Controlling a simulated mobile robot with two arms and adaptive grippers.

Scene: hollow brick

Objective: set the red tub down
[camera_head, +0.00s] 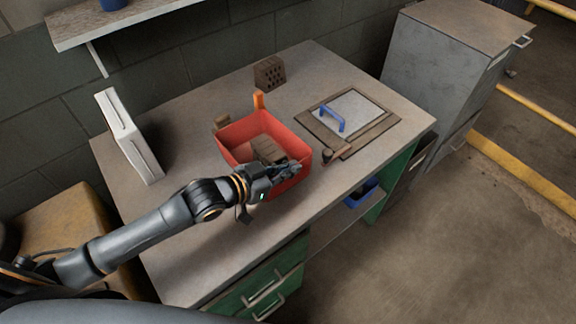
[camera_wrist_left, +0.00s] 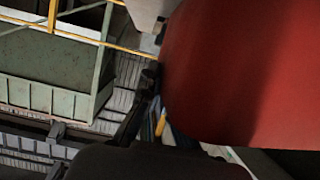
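The red tub (camera_head: 232,133) is at the middle of the workbench, with a brown block (camera_head: 266,150) inside it. My left gripper (camera_head: 290,170) is at the tub's near right wall and looks shut on its rim. The arm hides part of the near wall. In the left wrist view the tub's red wall (camera_wrist_left: 245,75) fills the right side, close to the gripper. I cannot tell whether the tub's base touches the bench. My right gripper is in neither view.
A hollow brick (camera_head: 269,73) stands at the back of the workbench (camera_head: 190,245). A board with a grey plate (camera_head: 358,108) and blue handle (camera_head: 333,119) lies to the right. A white case (camera_head: 130,138) stands at left. The near bench surface is clear.

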